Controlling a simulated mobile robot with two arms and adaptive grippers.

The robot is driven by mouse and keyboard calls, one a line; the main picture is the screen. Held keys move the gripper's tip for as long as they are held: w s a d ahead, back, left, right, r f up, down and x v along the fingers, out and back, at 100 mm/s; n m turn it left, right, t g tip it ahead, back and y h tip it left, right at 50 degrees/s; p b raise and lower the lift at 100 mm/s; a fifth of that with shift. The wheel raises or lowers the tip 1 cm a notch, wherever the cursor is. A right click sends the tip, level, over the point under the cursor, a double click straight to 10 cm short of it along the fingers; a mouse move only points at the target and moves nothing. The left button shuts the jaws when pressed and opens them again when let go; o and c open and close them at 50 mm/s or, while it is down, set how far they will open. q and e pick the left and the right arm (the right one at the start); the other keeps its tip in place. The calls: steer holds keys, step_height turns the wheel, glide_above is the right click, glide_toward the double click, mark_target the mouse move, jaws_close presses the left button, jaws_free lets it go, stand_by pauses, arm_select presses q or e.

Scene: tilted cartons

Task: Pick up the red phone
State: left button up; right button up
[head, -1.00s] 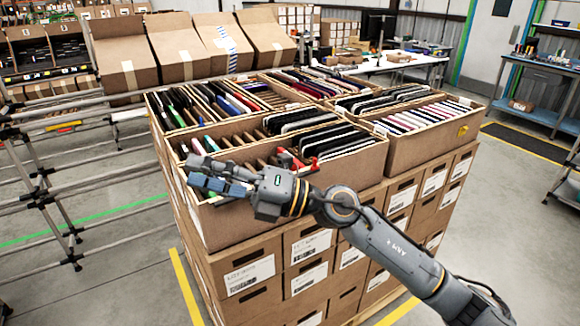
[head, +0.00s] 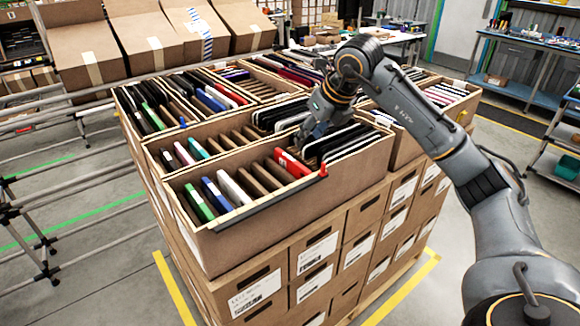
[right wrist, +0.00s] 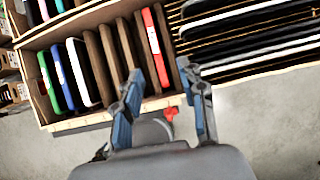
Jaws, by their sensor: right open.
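The red phone (head: 292,163) stands tilted in a row in the front carton (head: 262,212), between brown dividers and a group of dark, light-edged devices. It also shows in the right wrist view (right wrist: 155,47), upper middle. My right gripper (head: 311,138) is above the carton, just behind and right of the red phone in the head view. In the right wrist view its fingers (right wrist: 160,84) are apart with nothing between them, and the red phone lies ahead of the gap. My left gripper is not in view.
Green, blue and white phones (head: 215,193) stand at the carton's left end. Dark devices (head: 350,145) fill its right end. A small red piece (head: 323,171) is at the front rim. More filled cartons (head: 165,105) stand behind, all on stacked boxes.

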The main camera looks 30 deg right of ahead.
mark_target(293, 160)
steer(key=x, duration=0.4)
steer(key=shift+w+a+f+p, duration=0.1)
steer(key=shift+w+f+p, duration=0.05)
steer(key=shift+w+p, duration=0.15)
steer(key=shift+w+a+f+p, duration=0.15)
steer(key=shift+w+f+p, duration=0.05)
steer(key=shift+f+p, duration=0.25)
steer(key=shift+w+a+f+p, duration=0.15)
steer(key=shift+f+p, duration=0.15)
steer(key=shift+f, duration=0.1)
steer(key=p+x, duration=0.1)
steer(key=x, duration=0.2)
steer(key=shift+a+f, duration=0.1)
steer(key=shift+f, duration=0.1)
steer(key=shift+w+f, duration=0.2)
steer(key=shift+s, duration=0.1)
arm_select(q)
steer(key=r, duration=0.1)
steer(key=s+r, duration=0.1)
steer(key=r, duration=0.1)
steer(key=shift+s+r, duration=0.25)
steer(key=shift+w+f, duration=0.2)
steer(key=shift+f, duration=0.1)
arm_select(e)
steer(key=shift+f, duration=0.25)
steer(key=shift+c, duration=0.5)
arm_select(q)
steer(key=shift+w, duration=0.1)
arm_select(e)
jaws_close()
